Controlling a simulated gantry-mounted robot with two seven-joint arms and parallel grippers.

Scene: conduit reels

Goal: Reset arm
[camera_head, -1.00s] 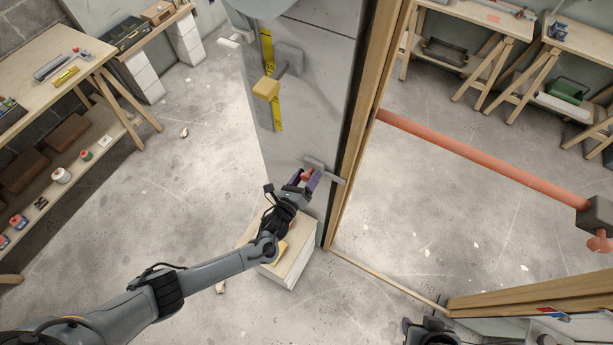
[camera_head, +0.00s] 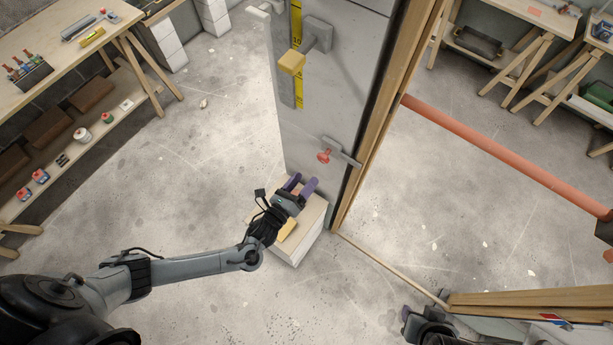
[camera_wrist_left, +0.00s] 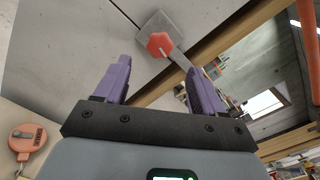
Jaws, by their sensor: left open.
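My left gripper (camera_head: 300,186) has purple fingers and is open and empty. In the head view it is below a red knob (camera_head: 324,156) on a grey latch plate with a bar (camera_head: 343,152), mounted on the grey panel (camera_head: 325,95). The fingers are apart from the knob. In the left wrist view the open fingers (camera_wrist_left: 158,85) frame the red knob (camera_wrist_left: 160,45) beyond their tips, with the latch bar (camera_wrist_left: 186,68) running down right.
A yellow-ended lever (camera_head: 292,62) sticks out of the panel. A wooden post (camera_head: 392,110) edges the panel, and a red-orange pipe (camera_head: 500,153) crosses on the right. Open floor (camera_head: 215,150) lies left.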

